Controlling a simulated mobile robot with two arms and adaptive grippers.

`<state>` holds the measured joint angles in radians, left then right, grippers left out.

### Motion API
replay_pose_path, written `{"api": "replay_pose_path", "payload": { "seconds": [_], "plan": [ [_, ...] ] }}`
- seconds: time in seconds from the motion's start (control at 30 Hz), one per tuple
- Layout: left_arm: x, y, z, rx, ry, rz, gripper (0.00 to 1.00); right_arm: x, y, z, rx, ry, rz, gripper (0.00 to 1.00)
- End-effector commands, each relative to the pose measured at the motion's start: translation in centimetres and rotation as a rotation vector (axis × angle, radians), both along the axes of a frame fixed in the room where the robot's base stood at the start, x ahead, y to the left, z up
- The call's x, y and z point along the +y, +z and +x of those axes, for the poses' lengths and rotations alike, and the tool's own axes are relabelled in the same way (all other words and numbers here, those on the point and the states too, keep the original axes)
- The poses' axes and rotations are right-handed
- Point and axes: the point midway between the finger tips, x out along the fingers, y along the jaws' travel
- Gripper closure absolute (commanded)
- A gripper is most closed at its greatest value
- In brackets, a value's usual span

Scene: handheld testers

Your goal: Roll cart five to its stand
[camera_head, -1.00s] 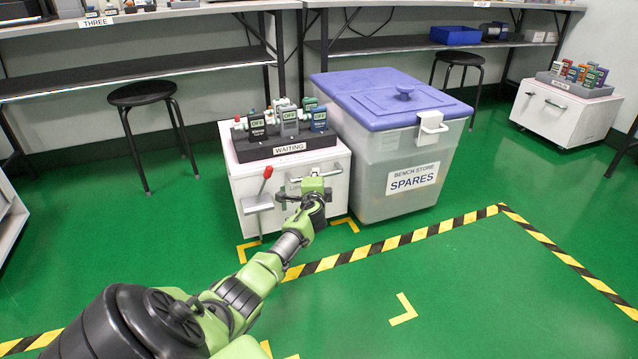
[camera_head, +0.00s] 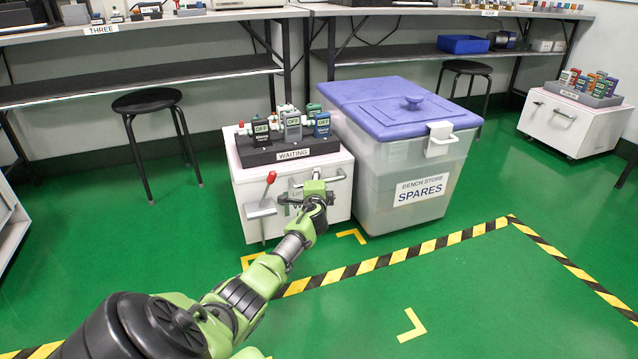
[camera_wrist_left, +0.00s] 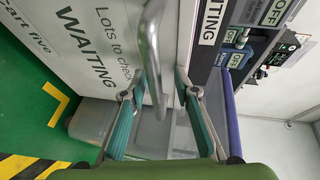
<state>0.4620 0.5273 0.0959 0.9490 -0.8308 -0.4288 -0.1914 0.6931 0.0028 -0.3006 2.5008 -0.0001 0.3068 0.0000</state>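Cart five (camera_head: 245,190) is a white box cart against the grey bin. It carries a black tray marked WAITING (camera_head: 293,155) with several handheld testers marked OFF. A red-knobbed lever (camera_head: 270,177) is on its front. In the left wrist view, the cart front (camera_wrist_left: 120,70) reads "cart five" and "Lots to check". My left gripper (camera_head: 312,192) is at the cart's metal handle (camera_head: 340,176). In the left wrist view its open fingers (camera_wrist_left: 158,93) stand on either side of the handle (camera_wrist_left: 153,45), with gaps visible. My right gripper is out of view.
A grey SPARES bin (camera_head: 405,210) with a purple lid stands right beside the cart. Yellow corner marks (camera_head: 350,236) lie by the cart, another (camera_head: 411,325) on open floor. Striped tape (camera_head: 400,252) crosses the floor. A stool (camera_head: 147,102) and another white cart (camera_head: 570,125) stand farther off.

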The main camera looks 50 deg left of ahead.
Motion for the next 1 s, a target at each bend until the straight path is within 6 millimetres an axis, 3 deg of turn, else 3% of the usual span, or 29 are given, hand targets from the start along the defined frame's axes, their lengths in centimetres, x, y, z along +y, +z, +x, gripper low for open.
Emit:
{"api": "replay_pose_path", "payload": {
  "seconds": [0.47, 1.0],
  "plan": [
    [-0.9, -0.2, -0.5, 0.002, -0.003, -0.002, 0.72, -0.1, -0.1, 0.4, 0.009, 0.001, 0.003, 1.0],
    [-5.6, 1.0, -5.3, 0.003, -0.004, -0.002, 0.72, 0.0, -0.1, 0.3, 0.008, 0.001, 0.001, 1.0]
  ]
}}
